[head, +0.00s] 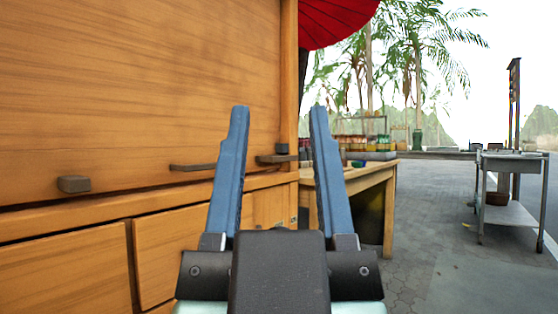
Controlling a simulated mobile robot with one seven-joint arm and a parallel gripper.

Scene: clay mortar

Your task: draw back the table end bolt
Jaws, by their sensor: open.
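A wooden stall cabinet (140,80) fills the left of the head view. A dark bolt (272,159) with a small block-like knob (281,148) sits low at the cabinet's right end, near the wooden table (370,178). It appears to be the table end bolt. My gripper (279,107) is open, its two blue-grey fingers spread and pointing ahead. In the picture the bolt lies between the fingers, beyond them; the exact distance is unclear.
A flat dark bar (192,167) and a grey block (75,184) are on the cabinet further left. Goods stand on the table behind. A red umbrella (335,18) hangs above. A metal cart (512,168) stands right; paving between is clear.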

